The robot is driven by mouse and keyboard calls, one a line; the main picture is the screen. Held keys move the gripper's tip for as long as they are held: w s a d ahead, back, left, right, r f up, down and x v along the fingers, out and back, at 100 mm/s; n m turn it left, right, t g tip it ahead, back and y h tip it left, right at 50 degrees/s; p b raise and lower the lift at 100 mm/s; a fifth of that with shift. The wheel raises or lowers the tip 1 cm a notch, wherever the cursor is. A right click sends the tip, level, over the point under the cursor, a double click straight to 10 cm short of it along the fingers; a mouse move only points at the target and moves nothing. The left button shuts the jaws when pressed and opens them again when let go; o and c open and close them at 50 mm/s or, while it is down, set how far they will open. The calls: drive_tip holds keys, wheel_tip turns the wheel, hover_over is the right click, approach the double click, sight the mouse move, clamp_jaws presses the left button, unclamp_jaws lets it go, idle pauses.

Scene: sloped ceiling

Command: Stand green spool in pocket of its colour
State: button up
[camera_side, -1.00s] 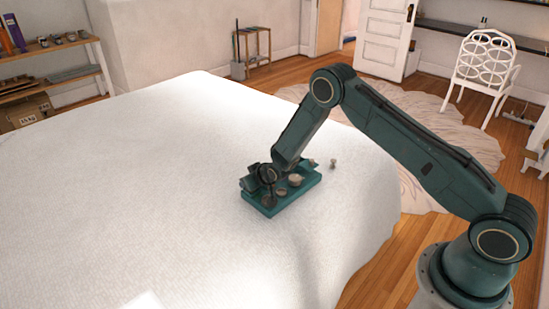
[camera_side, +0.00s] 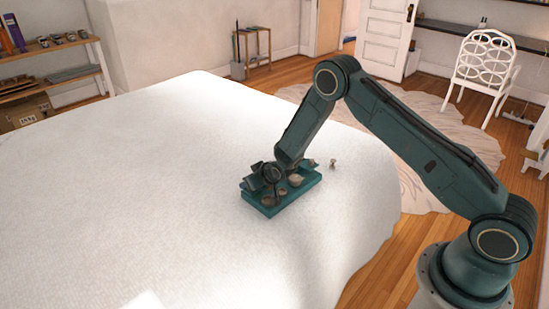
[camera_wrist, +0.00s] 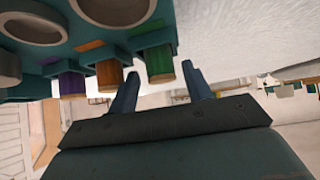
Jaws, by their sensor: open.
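The green spool (camera_wrist: 159,62) stands at the edge of the teal tray (camera_side: 292,196), its tan end facing away from the tray. A green patch shows on the tray beside it, and its lower end looks set into the tray; how deep I cannot tell. My gripper (camera_wrist: 160,70) is open, with one finger on each side of the green spool and a gap on both sides. An orange spool (camera_wrist: 109,74) and a purple spool (camera_wrist: 72,83) stand in a row beside it. In the side view my wrist hides the spools.
Several round pale pieces (camera_wrist: 38,37) sit in the tray close to the spools. A small object (camera_side: 333,163) stands on the white bed (camera_side: 150,180) behind the tray. The bed is clear to the left and front.

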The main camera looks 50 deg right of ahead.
drive_tip(key=v, duration=1)
drive_tip(key=shift+r, duration=0.15)
idle(0.4)
drive_tip(key=s+r+g, duration=0.1)
drive_tip(key=s+r, duration=0.5)
drive_tip(key=r, duration=0.5)
drive_tip(key=s+r+g, duration=0.1)
drive_tip(key=s+r, duration=0.5)
drive_tip(key=r, duration=0.5)
drive_tip(key=s+a+r+g, duration=0.1)
drive_tip(key=s+r, duration=0.2)
drive_tip(key=s, duration=0.9)
drive_tip(key=s+r+n+y, duration=0.1)
drive_tip(key=s+r, duration=0.3)
drive_tip(key=s, duration=0.8)
drive_tip(key=shift+s+a+g, duration=0.3)
drive_tip(key=shift+a+g, duration=0.1)
